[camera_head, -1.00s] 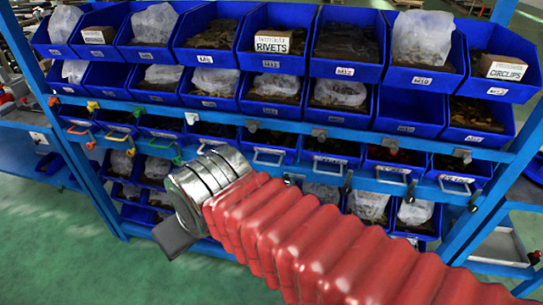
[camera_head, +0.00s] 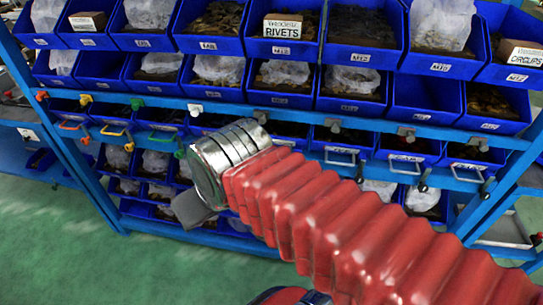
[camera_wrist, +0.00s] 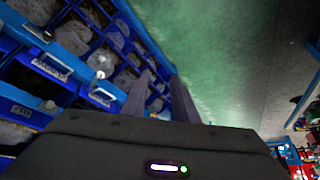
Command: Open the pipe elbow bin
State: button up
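A blue rack holds rows of blue bins, with a row of handled drawer bins (camera_head: 340,153) below the open ones. I cannot read a pipe elbow label on any of them. In the head view my gripper (camera_head: 192,209) is in front of the rack's lower left part, partly hidden behind my wrist. In the wrist view my gripper (camera_wrist: 162,75) shows two grey fingers with a gap between them and nothing held. Handled drawers with white labels (camera_wrist: 52,68) stand to the left of the fingers there, apart from them.
Open bins above hold bagged parts, with a RIVETS box (camera_head: 282,26) and a CIRCLIPS box (camera_head: 520,53). Coloured handles (camera_head: 117,131) mark the drawers at left. The rack's blue uprights (camera_head: 85,165) stand at both sides. Green floor (camera_head: 50,240) is clear at lower left.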

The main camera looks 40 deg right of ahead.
jog(key=w+d+f+m+y, duration=0.4)
jog(key=d+f+m, duration=0.1)
jog(key=d+m, duration=0.15)
jog(key=w+d+f+m+y, duration=0.4)
jog(key=d+f+m, duration=0.1)
jog(key=d, duration=0.2)
jog(key=s+d+f+m+t+h, duration=0.1)
jog(key=d+m+t, duration=0.3)
jog(key=d, duration=0.7)
jog(key=s+d+f+m+t+h, duration=0.2)
jog(key=d+f+m+t, duration=0.2)
jog(key=d, duration=0.8)
jog(key=shift+f+m+t, duration=0.15)
jog(key=shift+m+t, duration=0.3)
jog(key=shift+t, duration=0.25)
jog(key=x, duration=1.3)
jog(key=shift+w+a+f, duration=0.15)
jog(key=shift+w+a, duration=0.05)
jog(key=shift+w, duration=0.05)
jog(key=shift+c, duration=0.4)
